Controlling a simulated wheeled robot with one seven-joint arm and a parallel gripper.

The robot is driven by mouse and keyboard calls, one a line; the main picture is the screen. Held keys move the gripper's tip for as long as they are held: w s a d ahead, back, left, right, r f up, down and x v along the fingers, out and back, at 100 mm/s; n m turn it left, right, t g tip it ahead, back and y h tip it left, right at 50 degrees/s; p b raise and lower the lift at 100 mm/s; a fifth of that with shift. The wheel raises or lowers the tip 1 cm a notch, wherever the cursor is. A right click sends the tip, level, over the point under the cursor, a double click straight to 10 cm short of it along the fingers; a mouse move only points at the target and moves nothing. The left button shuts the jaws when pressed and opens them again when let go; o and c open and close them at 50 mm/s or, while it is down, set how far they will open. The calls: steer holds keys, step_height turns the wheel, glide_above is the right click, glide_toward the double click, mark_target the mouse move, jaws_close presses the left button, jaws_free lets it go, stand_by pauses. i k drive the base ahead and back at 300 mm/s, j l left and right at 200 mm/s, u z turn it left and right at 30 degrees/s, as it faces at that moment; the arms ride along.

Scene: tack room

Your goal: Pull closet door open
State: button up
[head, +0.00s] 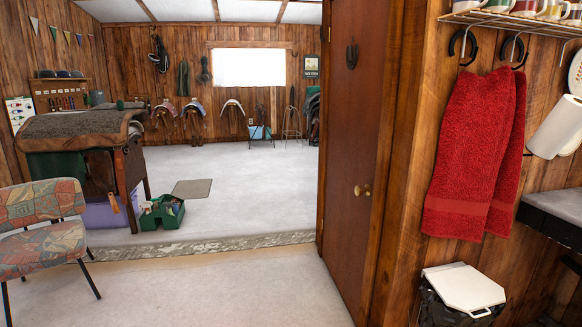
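The closet door (348,130) is a tall, dark reddish-brown wooden door, right of the middle in the head view. I see it at a steep angle. A small brass knob (362,190) sits at about mid-height near its right side. A dark horseshoe-like ornament (352,54) hangs high on it. The door looks flush with the wooden frame (395,150) on its right, and no gap shows. The inside of the closet is not visible. My gripper is not in view.
A red towel (470,150) and a white-lidded bin (465,288) are right of the door. A patterned chair (42,235) and a green tote (162,211) are at left. The pale floor (225,290) before the door is clear, with a low stone-like sill (200,245) beyond.

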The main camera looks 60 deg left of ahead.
mark_target(358, 34)
steer(key=u, duration=1.55)
steer(key=i+j, duration=0.25)
steer(key=i, duration=0.35)
steer(key=i+j+z, duration=0.1)
steer(key=i, duration=0.45)
steer(key=i+j, duration=0.4)
steer(key=i, duration=0.2)
steer(key=i+j+z, duration=0.1)
steer(key=i+j, duration=0.2)
steer(key=i, duration=0.25)
steer(key=i+j, duration=0.3)
steer(key=i, duration=0.25)
steer(key=i+j+z, duration=0.1)
steer(key=i+j, duration=0.25)
steer(key=i, duration=0.25)
